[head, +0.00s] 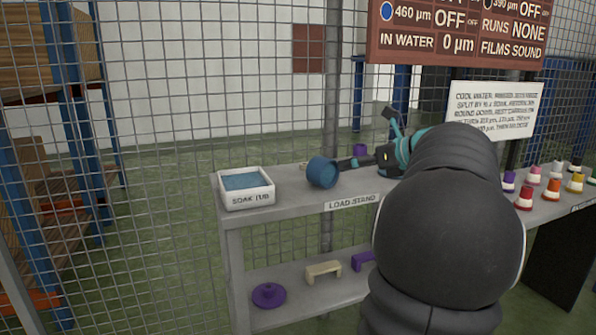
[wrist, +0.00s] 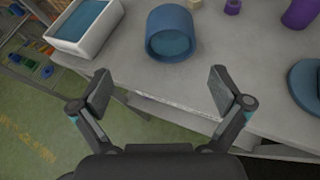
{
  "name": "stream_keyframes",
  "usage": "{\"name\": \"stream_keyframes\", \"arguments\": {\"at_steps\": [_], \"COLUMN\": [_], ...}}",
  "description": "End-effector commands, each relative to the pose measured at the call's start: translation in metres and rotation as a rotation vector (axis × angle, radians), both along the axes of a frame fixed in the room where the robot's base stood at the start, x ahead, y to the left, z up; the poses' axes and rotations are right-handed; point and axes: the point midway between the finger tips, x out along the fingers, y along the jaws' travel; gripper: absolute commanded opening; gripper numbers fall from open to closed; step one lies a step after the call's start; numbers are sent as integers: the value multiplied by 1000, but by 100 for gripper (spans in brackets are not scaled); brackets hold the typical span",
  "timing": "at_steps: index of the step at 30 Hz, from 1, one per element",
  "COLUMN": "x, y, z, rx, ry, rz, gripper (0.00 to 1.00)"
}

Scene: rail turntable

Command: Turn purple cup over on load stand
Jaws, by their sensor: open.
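The load stand (head: 290,203) is a grey shelf unit, and its top also shows in the wrist view (wrist: 215,55). A purple cylinder that looks like the purple cup (head: 360,150) stands towards its back edge, partly behind my gripper. In the wrist view the purple cup (wrist: 300,12) is at the top right, cut by the frame; which end is up I cannot tell. My gripper (head: 366,140) is open and empty above the stand. In the wrist view its fingers (wrist: 160,90) are spread over the front edge, apart from the cup.
A blue cup (head: 322,172) lies with a round face forward. A white soak tub (head: 246,188) stands at the left end. A blue disc (wrist: 306,84) is at the wrist view's right. Several coloured cones (head: 553,189) stand right. Wire mesh (head: 180,110) rises behind.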

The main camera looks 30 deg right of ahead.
Motion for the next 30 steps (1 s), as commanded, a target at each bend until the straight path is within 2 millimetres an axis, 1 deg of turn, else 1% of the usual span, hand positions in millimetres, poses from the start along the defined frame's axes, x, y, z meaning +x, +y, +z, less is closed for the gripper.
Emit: {"name": "stream_keyframes", "arguments": {"at_steps": [1,4,15,19,26,30], "x": [-2,3,60,71,80,95], "y": [-8,-13,1,3,5,7], "z": [2,1,-23,-27,-32,-39], "rx": [23,47,47,46,45,47], "ry": [-7,-15,-13,-13,-14,-12], "rz": [-18,-31,-29,-30,-32,-29], "gripper": [100,100,100,100,100,100]}}
